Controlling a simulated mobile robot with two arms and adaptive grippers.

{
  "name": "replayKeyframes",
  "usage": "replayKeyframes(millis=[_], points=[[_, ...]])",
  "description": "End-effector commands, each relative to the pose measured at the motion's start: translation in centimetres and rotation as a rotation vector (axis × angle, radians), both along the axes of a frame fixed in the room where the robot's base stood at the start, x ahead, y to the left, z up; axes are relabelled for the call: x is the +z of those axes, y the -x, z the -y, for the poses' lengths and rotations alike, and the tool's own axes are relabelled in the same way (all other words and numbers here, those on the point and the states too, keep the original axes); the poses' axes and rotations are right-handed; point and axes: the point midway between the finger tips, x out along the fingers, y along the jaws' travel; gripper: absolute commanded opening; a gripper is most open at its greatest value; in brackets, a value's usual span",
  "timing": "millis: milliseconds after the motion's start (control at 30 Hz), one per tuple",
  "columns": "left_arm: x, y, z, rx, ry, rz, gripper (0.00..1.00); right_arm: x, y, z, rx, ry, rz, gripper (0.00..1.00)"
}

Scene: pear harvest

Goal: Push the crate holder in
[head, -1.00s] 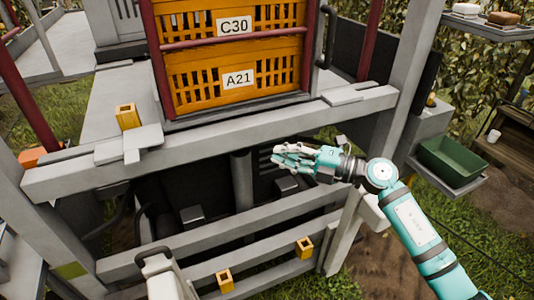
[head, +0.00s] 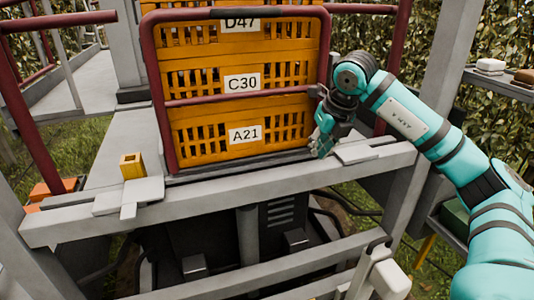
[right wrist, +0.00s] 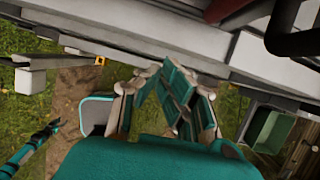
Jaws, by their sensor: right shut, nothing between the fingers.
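The crate holder (head: 157,95) is a dark red tubular frame with a black-sleeved top bar, around a stack of orange crates (head: 196,78) on the grey platform. The visible labels read D47, C30 and A21. My right gripper (head: 320,150) is shut and empty, pointing down beside the holder's lower right side, just above the platform edge. I cannot tell whether it touches the frame. The right wrist view shows its closed fingers (right wrist: 165,85) over grass. A small teal arm with a dark tip (right wrist: 52,127) at left there looks like my left gripper; its jaws are too small to read.
A grey beam (head: 215,205) runs along the platform front. A shelf (head: 500,82) and a green tub (right wrist: 275,130) are off to the right.

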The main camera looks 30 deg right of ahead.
Motion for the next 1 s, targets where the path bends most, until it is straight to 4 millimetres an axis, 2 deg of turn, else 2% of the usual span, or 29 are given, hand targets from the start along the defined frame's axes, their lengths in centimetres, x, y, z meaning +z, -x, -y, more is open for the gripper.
replayKeyframes(millis=[33, 100, 267, 433, 667, 700, 800, 1000], points=[[0.1, -0.1, 0.1, 0.000, 0.001, 0.001, 0.42, 0.5, 0.5, 1.0, -0.022, 0.023, -0.004, 0.00], [0.1, -0.1, 0.2, -0.001, 0.002, 0.002, 0.42, 0.6, 0.8, 1.6, -0.037, 0.039, -0.010, 0.00], [0.7, -0.5, 0.0, -0.001, -0.001, 0.006, 0.42, -0.9, 0.3, 1.8, -0.040, 0.041, -0.016, 0.00], [1.8, -1.2, -0.6, -0.001, -0.006, 0.018, 0.42, -4.1, -0.9, 2.1, -0.038, 0.040, -0.017, 0.00], [3.4, -1.3, -0.8, 0.001, -0.009, 0.018, 0.42, -8.6, -2.7, 2.4, -0.037, 0.039, -0.017, 0.00], [4.1, -1.2, -0.8, 0.001, -0.008, 0.018, 0.42, -8.1, -3.6, 2.5, -0.039, 0.035, -0.009, 0.00], [4.9, -1.1, -0.7, 0.001, -0.009, 0.016, 0.42, -8.1, -5.0, 2.8, -0.037, 0.036, -0.010, 0.00], [5.5, -0.8, -0.6, 0.002, -0.007, 0.012, 0.42, -8.4, -6.4, 3.2, -0.037, 0.037, -0.010, 0.00]])
